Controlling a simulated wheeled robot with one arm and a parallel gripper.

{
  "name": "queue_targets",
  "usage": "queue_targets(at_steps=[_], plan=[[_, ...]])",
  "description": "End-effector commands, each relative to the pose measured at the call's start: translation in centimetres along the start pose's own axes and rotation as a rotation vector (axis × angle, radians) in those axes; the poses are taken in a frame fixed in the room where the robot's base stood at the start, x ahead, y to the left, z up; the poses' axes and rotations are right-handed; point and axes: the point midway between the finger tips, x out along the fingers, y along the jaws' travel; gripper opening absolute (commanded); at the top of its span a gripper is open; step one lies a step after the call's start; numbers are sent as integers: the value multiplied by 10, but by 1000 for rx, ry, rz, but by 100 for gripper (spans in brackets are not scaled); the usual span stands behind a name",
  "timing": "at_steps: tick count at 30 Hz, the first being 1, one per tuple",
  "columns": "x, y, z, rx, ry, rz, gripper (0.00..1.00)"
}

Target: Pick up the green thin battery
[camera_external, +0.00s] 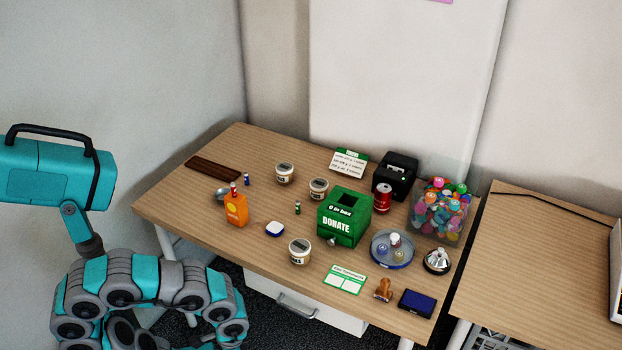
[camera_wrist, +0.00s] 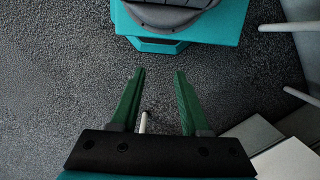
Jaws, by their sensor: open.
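The green thin battery (camera_external: 297,208) stands upright on the wooden table, near its middle. It is small, left of the green donate box and right of the orange bottle. In the wrist view, my gripper (camera_wrist: 160,75) is open and empty, its two green fingers apart over dark carpet. The battery is not in the wrist view. In the external view my arm is folded at the lower left, off the table, and I cannot make out the fingers there.
Near the battery are a white-and-blue case (camera_external: 274,229), several jars such as the front one (camera_external: 300,252), the orange bottle (camera_external: 236,208), the donate box (camera_external: 344,217) and a blue battery (camera_external: 247,180). The table's (camera_external: 192,228) front left edge is clear.

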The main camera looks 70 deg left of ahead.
Motion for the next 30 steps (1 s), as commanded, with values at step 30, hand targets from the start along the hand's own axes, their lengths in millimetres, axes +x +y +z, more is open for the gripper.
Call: queue_targets(at_steps=[30], plan=[[-89, 106, -151, -208, 40, 501, 52]])
